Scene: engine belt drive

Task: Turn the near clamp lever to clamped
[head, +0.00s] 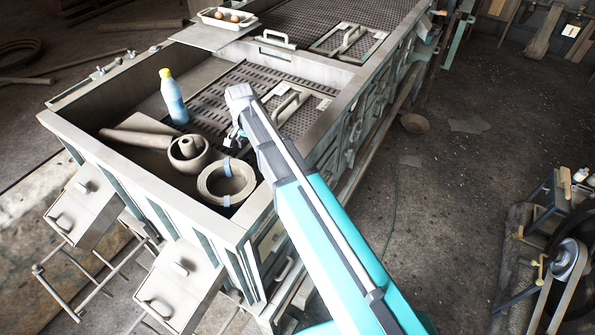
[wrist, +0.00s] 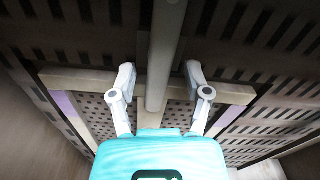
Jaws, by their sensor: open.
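My gripper (head: 232,140) is far to the left, over a large open metal bin. In the wrist view my gripper (wrist: 160,82) is open, with a grey round bar seen between its fingers; contact cannot be told.
Open floor (head: 445,195) lies between bin and belt drive.

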